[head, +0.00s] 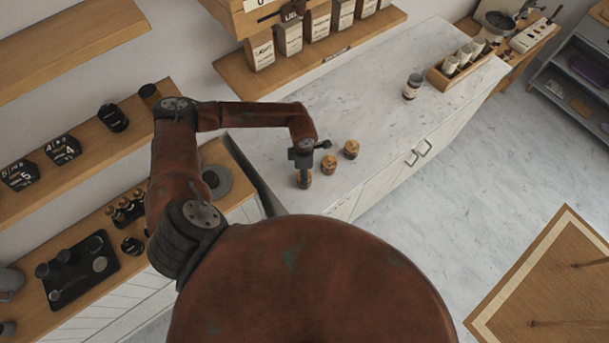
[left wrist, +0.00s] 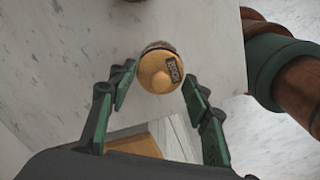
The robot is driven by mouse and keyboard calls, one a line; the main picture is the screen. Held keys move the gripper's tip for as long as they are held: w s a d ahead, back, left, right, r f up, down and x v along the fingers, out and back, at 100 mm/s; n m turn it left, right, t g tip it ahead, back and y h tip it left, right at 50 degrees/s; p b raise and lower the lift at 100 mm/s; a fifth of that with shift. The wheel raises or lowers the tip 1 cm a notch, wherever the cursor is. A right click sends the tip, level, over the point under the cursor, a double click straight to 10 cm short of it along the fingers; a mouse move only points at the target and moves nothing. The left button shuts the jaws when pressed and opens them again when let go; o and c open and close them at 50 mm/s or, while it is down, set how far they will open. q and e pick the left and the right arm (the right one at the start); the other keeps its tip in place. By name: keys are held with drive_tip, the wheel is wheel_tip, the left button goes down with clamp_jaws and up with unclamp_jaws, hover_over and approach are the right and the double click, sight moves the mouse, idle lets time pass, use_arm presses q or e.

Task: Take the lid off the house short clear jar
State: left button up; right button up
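A short jar (head: 304,180) with a wooden-looking lid stands on the marble counter near its front left edge, directly below my left gripper (head: 303,168). In the left wrist view its round tan lid (left wrist: 158,72) lies between and slightly beyond the fingertips. A dark label is on the lid, its writing too small to read surely. The left gripper is open, one green-padded finger on each side, with visible gaps to the lid. Two similar jars stand to the right, one near (head: 329,164) and one farther (head: 351,149). My right gripper is not in view.
The counter (head: 370,118) is clear behind the jars. A dark jar (head: 412,87) and a wooden caddy (head: 460,66) stand farther right. Bags line a wall shelf (head: 330,52) behind. A wooden side counter with cups and a black tray (head: 82,268) is at left.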

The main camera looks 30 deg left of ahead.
use_arm(q)
drive_tip(key=c, duration=0.5)
drive_tip(key=shift+r, duration=0.15)
